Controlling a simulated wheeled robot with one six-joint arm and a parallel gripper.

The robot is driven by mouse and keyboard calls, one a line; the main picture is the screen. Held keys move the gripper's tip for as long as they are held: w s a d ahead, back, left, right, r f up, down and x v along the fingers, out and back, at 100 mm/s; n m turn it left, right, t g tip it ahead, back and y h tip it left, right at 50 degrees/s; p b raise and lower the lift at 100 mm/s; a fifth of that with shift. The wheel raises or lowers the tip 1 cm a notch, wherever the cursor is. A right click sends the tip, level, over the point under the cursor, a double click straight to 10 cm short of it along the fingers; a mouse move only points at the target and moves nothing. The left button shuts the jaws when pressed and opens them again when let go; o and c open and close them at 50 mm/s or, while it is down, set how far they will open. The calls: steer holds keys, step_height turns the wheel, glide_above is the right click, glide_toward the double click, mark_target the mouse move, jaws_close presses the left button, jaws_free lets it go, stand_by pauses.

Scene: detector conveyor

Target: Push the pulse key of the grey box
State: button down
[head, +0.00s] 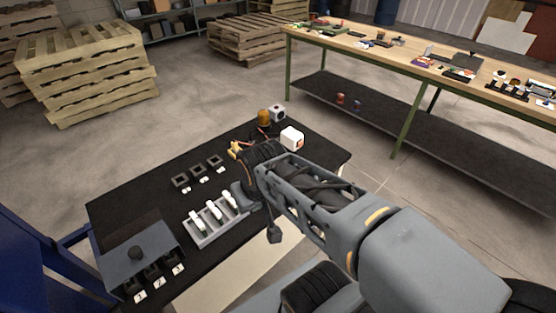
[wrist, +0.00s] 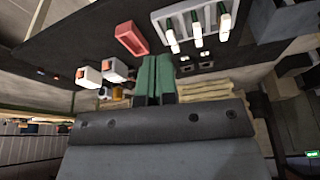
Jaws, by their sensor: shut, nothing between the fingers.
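In the wrist view two small pale boxes stand side by side, each with an orange-red patch like a key: one box (wrist: 89,77) at left and one box (wrist: 115,70) nearer my fingers. I cannot tell for sure which is the grey box. In the head view a white box (head: 291,138) with a red-orange patch stands just beyond my wrist, and a grey cube (head: 278,112) with a dark round spot stands behind it. My gripper (wrist: 157,60) is shut and empty, its green fingers to the right of the two boxes. In the head view my wrist hides the fingertips.
A red tray (wrist: 131,38) shows in the wrist view. A long workbench (head: 410,52) stands behind.

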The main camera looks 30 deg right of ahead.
steer(key=w+d+f+m+t+y+b, duration=0.1)
steer(key=w+d+f+m+y, duration=0.1)
steer(key=w+d+f+m, duration=0.3)
steer(key=w+d+f+m+t+y, duration=0.1)
steer(key=w+f+m+t+y, duration=0.15)
steer(key=w+m, duration=0.35)
steer(key=d+f+m+h, duration=0.1)
steer(key=d+f+m, duration=0.2)
steer(key=d, duration=0.3)
steer(key=d+f+m+t+h, duration=0.1)
steer(key=d+f+m+h, duration=0.1)
steer(key=d+f+m, duration=0.2)
steer(key=w+d+f+m+t+h, duration=0.1)
steer(key=d+f+m, duration=0.3)
steer(key=d, duration=0.5)
steer(key=shift+f+m+h+b, duration=0.1)
steer(key=shift+m+h+b, duration=0.35)
steer(key=shift+m, duration=0.65)
steer(key=shift+w, duration=0.1)
steer(key=w, duration=0.2)
steer(key=w+p, duration=0.1)
steer(key=w, duration=0.1)
steer(key=w+a, duration=0.1)
steer(key=w, duration=0.1)
steer(key=shift+w+a+p, duration=0.1)
steer(key=shift+w+p, duration=0.2)
steer(key=shift+w, duration=0.1)
steer(key=shift+w+a, duration=0.2)
steer(key=shift+w, duration=0.7)
